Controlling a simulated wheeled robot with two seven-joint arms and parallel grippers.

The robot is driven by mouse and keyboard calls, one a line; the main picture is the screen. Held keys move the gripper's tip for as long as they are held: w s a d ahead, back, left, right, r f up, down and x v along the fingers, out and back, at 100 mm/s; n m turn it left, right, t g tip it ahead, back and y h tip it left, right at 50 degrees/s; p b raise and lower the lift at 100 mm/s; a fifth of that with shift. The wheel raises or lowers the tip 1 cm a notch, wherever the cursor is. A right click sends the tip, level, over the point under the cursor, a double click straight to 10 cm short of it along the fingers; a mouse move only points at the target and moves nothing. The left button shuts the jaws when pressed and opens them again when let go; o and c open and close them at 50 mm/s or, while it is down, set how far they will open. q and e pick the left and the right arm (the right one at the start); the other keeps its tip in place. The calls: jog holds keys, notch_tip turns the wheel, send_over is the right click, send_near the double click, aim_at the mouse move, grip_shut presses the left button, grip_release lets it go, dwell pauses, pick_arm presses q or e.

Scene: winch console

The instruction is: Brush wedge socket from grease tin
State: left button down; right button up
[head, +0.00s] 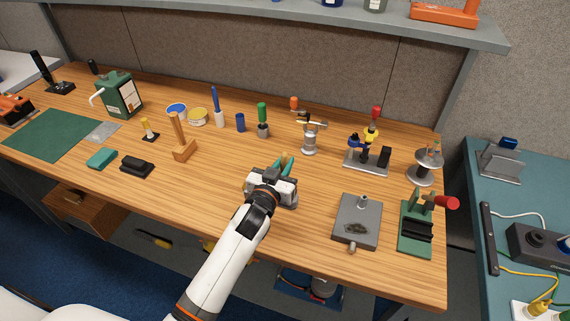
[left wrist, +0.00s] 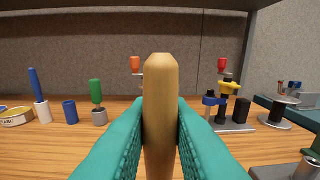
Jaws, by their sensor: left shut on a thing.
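My left gripper (head: 284,166) is shut on a light wooden handle (left wrist: 160,110), likely the brush's. The handle stands upright between the teal finger pads, above the middle of the bench. Its bristles are hidden. The open yellow-rimmed tin (head: 198,117), likely the grease tin, stands at the back left of the gripper; it also shows at the left edge of the left wrist view (left wrist: 17,118). A grey block (head: 357,222) with a dark patch and an upright stub, possibly the wedge socket, lies right of the gripper, apart from it. My right gripper is out of view.
A blue-rimmed tin (head: 176,110), a blue cup (head: 240,122) and a green-handled tool (head: 262,119) stand behind the gripper. A wooden stand (head: 183,145) is left. A green fixture (head: 416,228) stands right of the grey block.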

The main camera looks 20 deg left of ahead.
pick_arm(q)
jog(key=shift+w+a, duration=0.25)
jog(key=shift+w, duration=0.3)
jog(key=shift+s, duration=0.15)
